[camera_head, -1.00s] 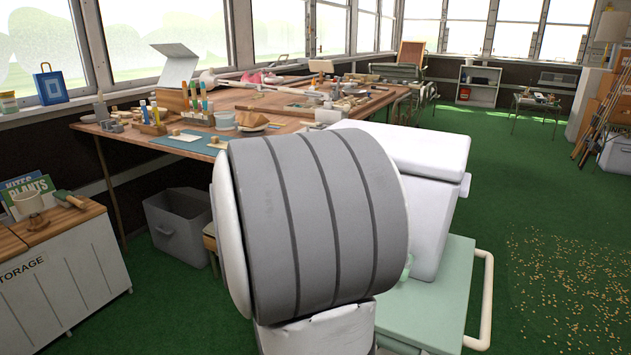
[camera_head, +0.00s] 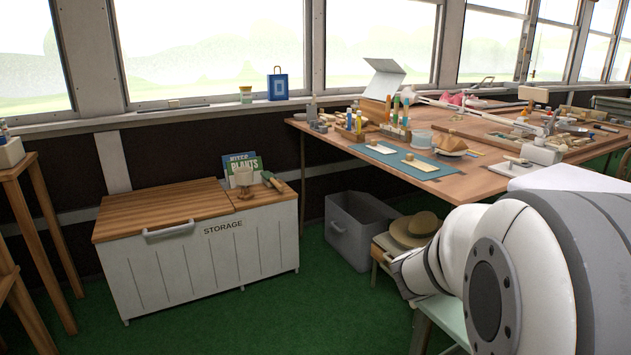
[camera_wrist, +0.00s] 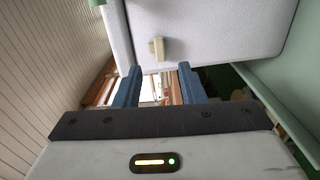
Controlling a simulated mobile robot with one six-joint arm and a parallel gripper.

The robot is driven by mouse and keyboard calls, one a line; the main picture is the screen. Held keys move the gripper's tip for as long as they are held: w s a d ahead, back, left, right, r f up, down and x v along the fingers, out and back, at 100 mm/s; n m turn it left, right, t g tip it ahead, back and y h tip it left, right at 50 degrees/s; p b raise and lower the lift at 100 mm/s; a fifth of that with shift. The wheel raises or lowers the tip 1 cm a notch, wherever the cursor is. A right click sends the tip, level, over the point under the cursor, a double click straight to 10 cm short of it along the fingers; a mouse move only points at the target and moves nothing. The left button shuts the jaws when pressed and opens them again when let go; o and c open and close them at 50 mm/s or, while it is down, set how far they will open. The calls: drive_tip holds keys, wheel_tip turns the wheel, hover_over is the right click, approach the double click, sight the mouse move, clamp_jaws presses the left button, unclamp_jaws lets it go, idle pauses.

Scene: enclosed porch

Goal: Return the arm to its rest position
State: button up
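My arm (camera_head: 530,270) fills the lower right of the head view. It is bent, with a large white and grey joint close to the camera. My gripper (camera_wrist: 158,78) shows only in the wrist view, with two blue fingers standing apart and nothing held between them. The gap shows some of the room behind. A white surface with a small cream block (camera_wrist: 158,48) on it lies past the fingertips. I cannot tell how far off it is.
A white storage chest (camera_head: 205,255) with a wooden lid stands at left, with books and a pot on it. A cluttered wooden workbench (camera_head: 480,180) runs behind my arm. A grey bin (camera_head: 355,235) and a straw hat (camera_head: 415,228) are below it. Green floor in front is clear.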

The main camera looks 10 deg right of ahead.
drive_tip(key=s+a+r+m+g+y+p, duration=0.35)
drive_tip(key=s+a+r+y+p, duration=0.5)
drive_tip(key=p, duration=1.05)
drive_tip(key=s+a+r+y+p, duration=0.1)
drive_tip(key=a+r+y+p, duration=0.3)
drive_tip(key=a+r+p, duration=0.3)
drive_tip(key=s+a+r+t+y+p, duration=0.1)
drive_tip(key=s+a+r+y+p, duration=0.1)
drive_tip(key=a+r+y+p, duration=0.3)
drive_tip(key=a+r+p, duration=0.3)
drive_tip(key=a+p, duration=0.3)
drive_tip(key=a, duration=0.3)
drive_tip(key=shift+a+r, duration=0.3)
drive_tip(key=shift+d+n, duration=0.1)
drive_tip(key=shift+n, duration=0.15)
